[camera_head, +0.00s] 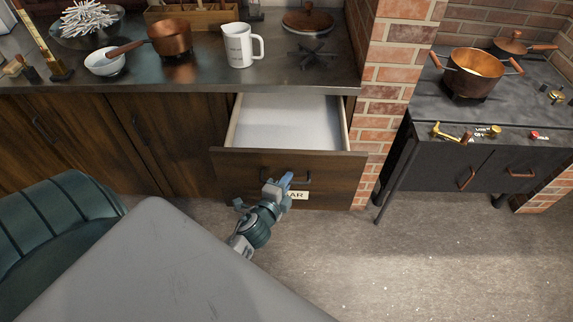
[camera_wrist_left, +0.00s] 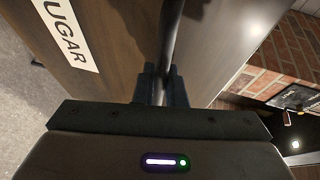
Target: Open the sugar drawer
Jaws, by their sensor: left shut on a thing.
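The sugar drawer (camera_head: 235,165) is a dark wooden drawer under the counter. It stands pulled out, with its pale inside showing and looking empty. Its white label (camera_head: 298,195) is partly hidden by my gripper; in the left wrist view the label (camera_wrist_left: 66,33) reads "UGAR". My left gripper (camera_head: 281,183) is at the drawer front, shut on the dark bar handle (camera_head: 305,176). In the left wrist view the handle (camera_wrist_left: 170,40) runs between the fingers of the gripper (camera_wrist_left: 161,83). My right gripper is not in view.
A brick pillar (camera_head: 378,110) stands close to the drawer's right side. A stove (camera_head: 430,160) is further right. The floor (camera_head: 440,250) ahead is clear.

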